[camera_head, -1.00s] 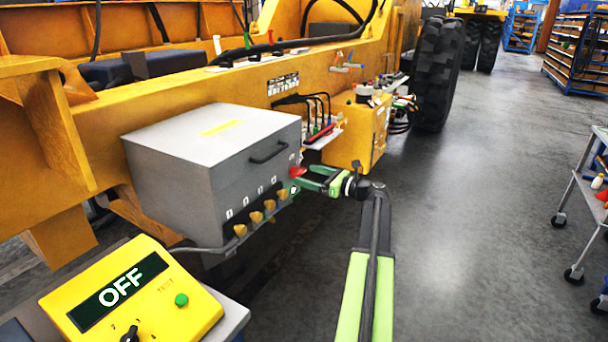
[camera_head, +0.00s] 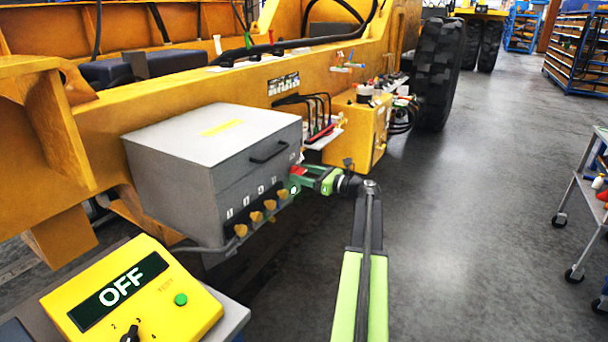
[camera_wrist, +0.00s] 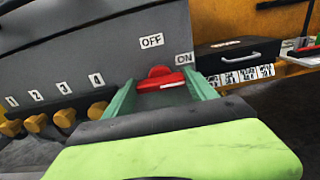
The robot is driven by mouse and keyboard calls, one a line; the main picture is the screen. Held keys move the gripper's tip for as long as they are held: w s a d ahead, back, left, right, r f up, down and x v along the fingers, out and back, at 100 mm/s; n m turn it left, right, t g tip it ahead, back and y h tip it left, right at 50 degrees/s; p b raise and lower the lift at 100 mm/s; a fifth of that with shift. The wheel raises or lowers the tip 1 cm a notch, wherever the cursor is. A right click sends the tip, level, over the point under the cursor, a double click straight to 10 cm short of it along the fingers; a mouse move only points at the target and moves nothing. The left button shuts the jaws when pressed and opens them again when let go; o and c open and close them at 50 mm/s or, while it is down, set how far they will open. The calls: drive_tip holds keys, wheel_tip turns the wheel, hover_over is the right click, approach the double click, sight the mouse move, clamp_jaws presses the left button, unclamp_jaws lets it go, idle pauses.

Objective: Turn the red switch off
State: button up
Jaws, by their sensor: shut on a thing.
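The red switch (camera_wrist: 160,77) is on the front of a grey box, between my green fingers in the wrist view. Only its upper part shows; the rest is hidden by my gripper. An OFF label (camera_wrist: 151,40) is above it and an ON label (camera_wrist: 184,58) is to its upper right. My gripper (camera_wrist: 160,92) is shut on the switch. In the head view my gripper (camera_head: 302,180) is at the right end of the box's front, and only a bit of red shows there.
The grey box (camera_head: 200,130) has a row of yellow knobs (camera_head: 256,216) left of the switch. A yellow panel (camera_head: 140,300) reading OFF, with a green button, is at the lower left. A yellow casing (camera_head: 352,130) stands beyond. Open floor (camera_head: 470,200) lies to the right.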

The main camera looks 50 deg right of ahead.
drive_tip(key=shift+n, duration=0.3)
drive_tip(key=n, duration=0.3)
drive_tip(key=shift+n, duration=0.4)
drive_tip(key=n, duration=0.4)
drive_tip(key=shift+a+n, duration=0.1)
drive_tip(key=shift+n, duration=0.2)
drive_tip(key=n, duration=0.4)
drive_tip(key=shift+f, duration=0.15)
drive_tip(key=shift+s+n, duration=0.1)
drive_tip(key=shift+n, duration=2.3)
drive_tip(key=shift+a, duration=0.1)
drive_tip(key=o, duration=1.4)
drive_tip(key=shift+c, duration=0.2)
